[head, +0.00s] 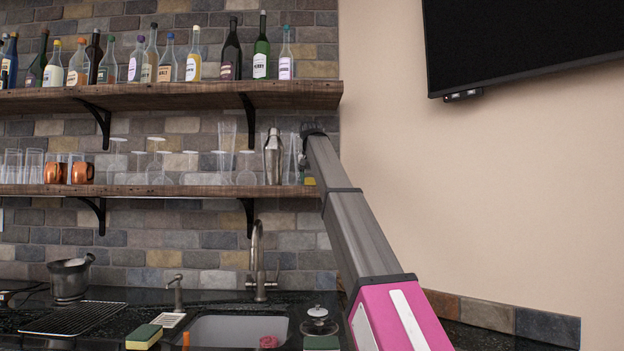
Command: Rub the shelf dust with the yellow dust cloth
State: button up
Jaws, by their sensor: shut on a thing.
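My arm reaches up to the right end of the lower wooden shelf (150,190). My gripper (303,160) is mostly hidden behind my own arm, beside the silver shaker; its fingers do not show clearly. A small yellow patch (310,181) shows at the shelf's right end, just below my gripper; it looks like the yellow dust cloth, shut in the gripper and at the level of the shelf top. Most of the cloth is hidden. I cannot make out the dust on the shelf at this distance.
Glasses (227,140), copper mugs (82,172) and the silver shaker (272,157) stand on the lower shelf. The upper shelf (180,95) with several bottles hangs close above. A faucet (258,260) and sink (238,331) lie below. A television (520,40) is at right.

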jog(key=shift+d, duration=1.6)
jog(key=shift+d+f, duration=0.1)
jog(key=shift+d, duration=3.35)
jog(key=shift+a, duration=5.2)
jog(key=shift+w, duration=0.75)
jog(key=shift+d, duration=1.85)
jog(key=shift+d, duration=3.35)
